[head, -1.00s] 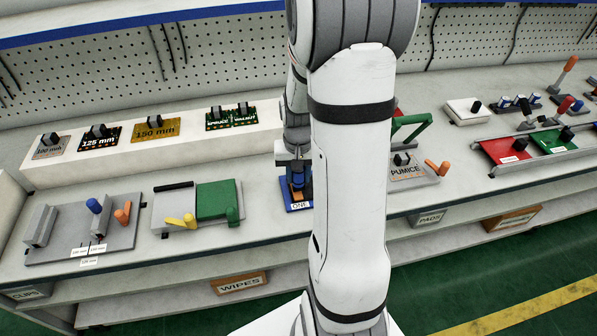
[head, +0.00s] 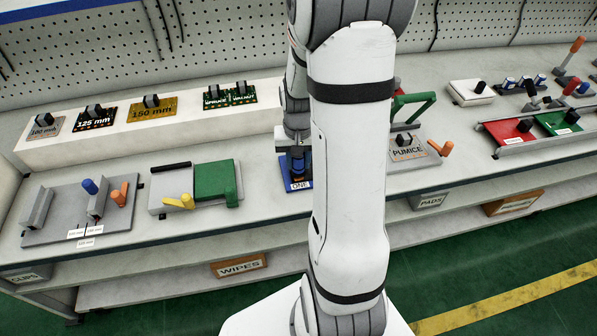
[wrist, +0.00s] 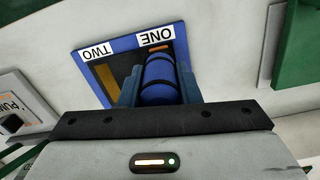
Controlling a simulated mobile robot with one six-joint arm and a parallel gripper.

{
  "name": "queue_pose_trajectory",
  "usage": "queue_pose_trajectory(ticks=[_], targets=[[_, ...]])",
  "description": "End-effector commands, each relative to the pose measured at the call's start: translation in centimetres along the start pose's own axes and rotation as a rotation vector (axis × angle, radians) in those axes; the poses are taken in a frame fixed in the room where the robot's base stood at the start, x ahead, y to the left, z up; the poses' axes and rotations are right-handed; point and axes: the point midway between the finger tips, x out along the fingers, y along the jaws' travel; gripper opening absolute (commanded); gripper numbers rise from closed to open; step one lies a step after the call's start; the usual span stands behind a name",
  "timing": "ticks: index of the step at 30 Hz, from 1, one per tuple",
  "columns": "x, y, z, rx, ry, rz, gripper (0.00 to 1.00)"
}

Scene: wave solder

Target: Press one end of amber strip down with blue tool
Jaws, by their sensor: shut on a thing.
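My gripper (wrist: 158,95) is shut on the blue tool (wrist: 158,80), a rounded blue body with dark bands. It holds the tool over the ONE side of a blue tray (wrist: 88,50). In the head view the tool (head: 297,178) is at the tray (head: 287,172), partly behind my arm. A small amber-orange piece (wrist: 153,47) shows between the tool and the ONE label. A duller amber strip (wrist: 106,78) lies in a dark recess on the TWO side. The tool's lower end is hidden, so I cannot tell whether it touches anything.
Left of the tray stands a grey fixture with a green block (head: 216,180) and a yellow handle (head: 178,202). Right of it is the PUMICE plate (head: 408,150) with a green handle behind. The bench between the tray and the left fixture is clear.

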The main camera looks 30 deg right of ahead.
Motion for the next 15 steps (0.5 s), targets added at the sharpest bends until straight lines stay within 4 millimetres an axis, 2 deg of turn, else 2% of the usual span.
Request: queue_pose_trajectory(ticks=[15], targets=[[0.35,0.06,-0.02,0.002,0.000,0.000,0.00]])
